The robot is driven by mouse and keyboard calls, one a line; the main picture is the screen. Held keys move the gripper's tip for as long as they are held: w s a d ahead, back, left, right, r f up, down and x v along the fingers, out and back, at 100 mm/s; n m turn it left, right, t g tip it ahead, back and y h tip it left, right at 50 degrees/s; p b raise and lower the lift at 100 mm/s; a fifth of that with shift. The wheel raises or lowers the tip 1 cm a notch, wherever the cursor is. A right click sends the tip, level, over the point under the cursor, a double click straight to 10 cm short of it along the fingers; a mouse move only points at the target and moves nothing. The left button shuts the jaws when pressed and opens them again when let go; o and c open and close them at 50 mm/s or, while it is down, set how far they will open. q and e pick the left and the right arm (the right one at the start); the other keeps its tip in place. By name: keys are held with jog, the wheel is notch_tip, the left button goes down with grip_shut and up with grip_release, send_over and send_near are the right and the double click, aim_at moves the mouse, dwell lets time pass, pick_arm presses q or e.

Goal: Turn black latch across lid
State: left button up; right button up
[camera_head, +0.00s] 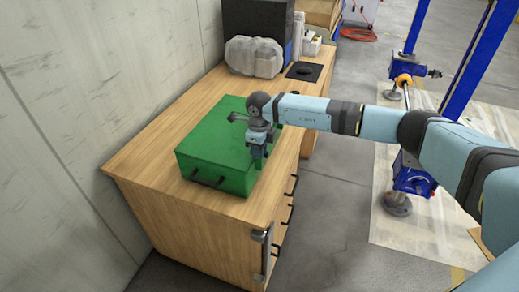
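A green box (212,140) with a closed lid stands on the wooden cabinet top. Black fittings (206,179) show low on its near side. I cannot tell whether one of them is the black latch; the latch may be hidden behind my gripper. My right gripper (257,160) points down at the box's right edge, over or beside the lid. Its fingers are too small and dark to tell whether they are open or shut, or touching the box. My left gripper is not in view.
The wooden cabinet top (145,158) is clear to the left of the box. A grey lumpy object (254,57) and a dark box (257,18) stand at the back. A concrete wall (75,110) is close on the left. Blue screw jacks (411,175) stand to the right.

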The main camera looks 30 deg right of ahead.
jog(key=shift+o, duration=1.4)
notch_tip(320, 180, up, 14)
jog(key=shift+b, duration=0.4)
jog(key=shift+f, duration=0.1)
